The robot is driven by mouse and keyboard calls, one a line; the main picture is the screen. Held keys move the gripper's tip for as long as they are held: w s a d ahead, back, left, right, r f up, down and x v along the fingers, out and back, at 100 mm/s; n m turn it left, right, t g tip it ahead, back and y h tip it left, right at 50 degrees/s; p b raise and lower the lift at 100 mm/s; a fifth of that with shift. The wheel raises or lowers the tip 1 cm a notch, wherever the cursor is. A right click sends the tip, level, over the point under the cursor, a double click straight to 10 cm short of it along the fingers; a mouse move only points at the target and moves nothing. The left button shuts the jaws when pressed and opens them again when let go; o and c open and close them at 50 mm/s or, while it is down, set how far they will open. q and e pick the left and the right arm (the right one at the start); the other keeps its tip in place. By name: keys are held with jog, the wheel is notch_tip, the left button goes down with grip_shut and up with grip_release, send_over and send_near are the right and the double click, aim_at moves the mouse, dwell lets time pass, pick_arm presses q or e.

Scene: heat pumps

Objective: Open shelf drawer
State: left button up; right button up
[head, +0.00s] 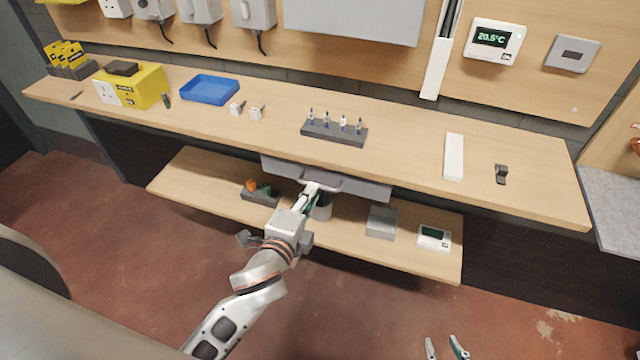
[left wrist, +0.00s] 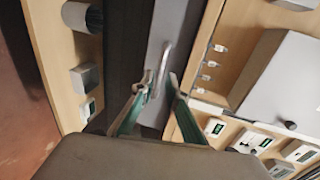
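The grey shelf drawer (head: 362,189) sits under the front edge of the wooden worktop, with a curved bar handle on its front. It appears shut or nearly shut. My left gripper (head: 312,187) is at this handle in the head view, partly hiding it. In the left wrist view the grey drawer front (left wrist: 157,30) and its handle (left wrist: 165,60) show ahead of the fingers. My left gripper (left wrist: 163,82) has its fingers apart, with the handle end between the tips; contact is unclear. My right gripper (head: 446,346) is open and empty at the bottom edge of the head view.
The worktop (head: 400,150) carries a blue tray (head: 210,89), a yellow box (head: 146,86) and a dark holder with small parts (head: 334,132). The lower shelf (head: 345,235) holds a grey block (head: 381,222) and a white thermostat (head: 434,238). The floor in front is clear.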

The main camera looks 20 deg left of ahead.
pick_arm(q)
jog(key=shift+x, duration=2.25)
jog(key=shift+c, duration=0.4)
grip_shut()
jog(key=shift+s, duration=0.1)
